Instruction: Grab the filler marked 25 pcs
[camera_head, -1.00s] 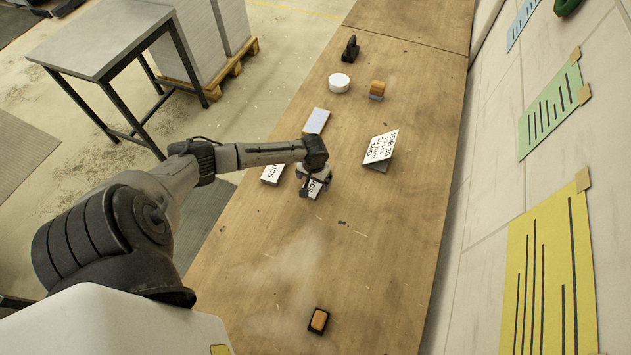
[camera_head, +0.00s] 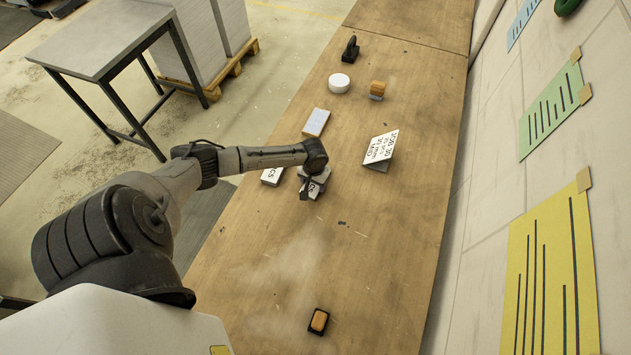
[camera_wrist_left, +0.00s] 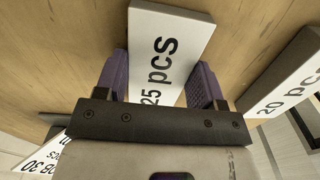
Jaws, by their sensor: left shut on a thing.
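The white filler block marked 25 pcs (camera_wrist_left: 168,50) sits between the fingers of my left gripper (camera_wrist_left: 166,85) in the left wrist view, and the gripper is shut on it. In the head view the left gripper (camera_head: 313,186) is low over the table and hides most of that block. The filler marked 20 pcs (camera_wrist_left: 288,78) is beside it at the right of the wrist view; in the head view a block with pcs lettering (camera_head: 271,177) lies just left of the gripper. My right gripper is not in view.
A folded job card (camera_head: 381,146) stands right of the gripper on the wooden table (camera_head: 370,240). A pale block (camera_head: 316,122), a white round object (camera_head: 339,83), an orange-topped item (camera_head: 377,88) and a black tool (camera_head: 350,48) lie farther back. Another small orange-topped item (camera_head: 318,321) lies in front.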

